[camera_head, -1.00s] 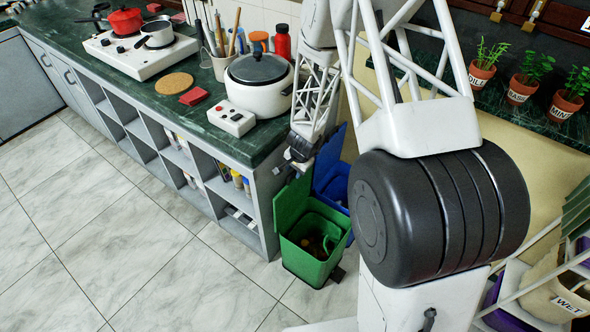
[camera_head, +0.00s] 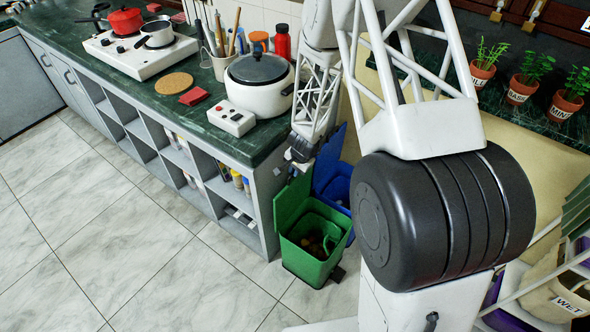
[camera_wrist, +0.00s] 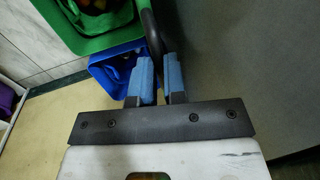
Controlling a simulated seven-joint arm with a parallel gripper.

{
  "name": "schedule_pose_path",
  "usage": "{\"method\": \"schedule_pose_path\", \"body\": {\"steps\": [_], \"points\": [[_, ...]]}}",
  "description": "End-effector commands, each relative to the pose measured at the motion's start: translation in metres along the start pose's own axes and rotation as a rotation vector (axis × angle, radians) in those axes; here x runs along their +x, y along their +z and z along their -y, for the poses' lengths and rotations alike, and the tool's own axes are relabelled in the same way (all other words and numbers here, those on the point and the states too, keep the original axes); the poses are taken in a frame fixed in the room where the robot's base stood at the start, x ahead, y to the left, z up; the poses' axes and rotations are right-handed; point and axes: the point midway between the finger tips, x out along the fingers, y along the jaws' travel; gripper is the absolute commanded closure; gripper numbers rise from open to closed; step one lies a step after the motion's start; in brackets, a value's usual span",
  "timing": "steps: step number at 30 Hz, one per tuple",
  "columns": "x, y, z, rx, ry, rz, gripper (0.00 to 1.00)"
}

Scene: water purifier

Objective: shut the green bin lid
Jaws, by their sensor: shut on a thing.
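The green bin (camera_head: 313,252) stands on the floor at the end of the cabinet. Its green lid (camera_head: 291,204) is open, standing upright on the cabinet side. My gripper (camera_head: 291,167) is at the upper edge of the lid; its fingertips are small and dark there. In the wrist view, my gripper (camera_wrist: 160,80) has its two blue-padded fingers close together. A dark curved edge (camera_wrist: 153,35) runs in between them, seemingly the lid edge seen end-on. The green bin (camera_wrist: 78,43) lies beyond, to the upper left, with its contents showing.
A blue bin (camera_head: 337,188) with a raised blue lid stands right behind the green bin; it also shows in the wrist view (camera_wrist: 112,73). The grey cabinet (camera_head: 263,210) is close on the left. Tiled floor (camera_head: 130,255) is clear in front.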

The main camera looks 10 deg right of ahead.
Motion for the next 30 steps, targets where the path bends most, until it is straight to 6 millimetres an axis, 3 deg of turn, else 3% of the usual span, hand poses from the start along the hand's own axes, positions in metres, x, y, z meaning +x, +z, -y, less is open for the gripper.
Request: {"method": "schedule_pose_path", "body": {"steps": [30], "points": [[-0.005, -0.001, -0.032, 0.002, -0.105, -0.001, 1.00]]}}
